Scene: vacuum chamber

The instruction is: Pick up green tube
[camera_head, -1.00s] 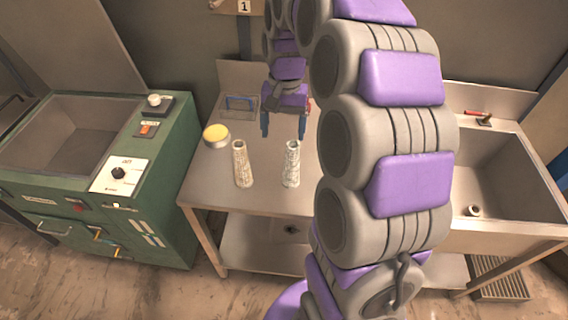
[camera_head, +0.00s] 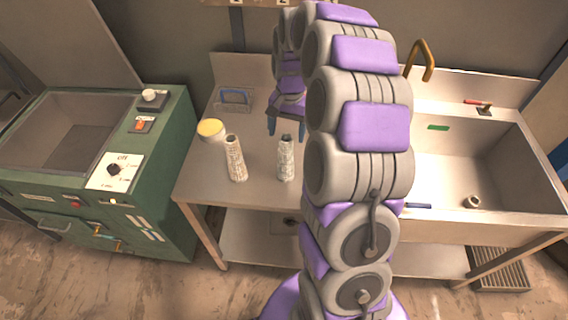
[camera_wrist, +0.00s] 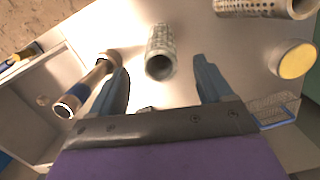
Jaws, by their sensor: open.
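Two pale, speckled tubes stand upright on the steel table. The right one (camera_head: 286,160) looks grey-green with a dark open top, and I take it as the green tube. In the wrist view this tube (camera_wrist: 160,45) lies ahead between the finger directions, its round opening facing me. The left, more cream tube (camera_head: 236,160) also shows at the top right of the wrist view (camera_wrist: 262,7). My gripper (camera_head: 286,126) is open and empty, with blue-grey fingers, just behind and above the right tube. In the wrist view its fingers (camera_wrist: 163,75) are spread wide; I cannot tell whether they touch the tube.
A yellow-topped round tin (camera_head: 210,130) and a blue wire basket (camera_head: 235,99) stand on the table's left. A sink (camera_head: 470,170) with a brass faucet (camera_head: 421,58) is at the right. A green machine (camera_head: 150,180) stands left. My arm hides part of the table.

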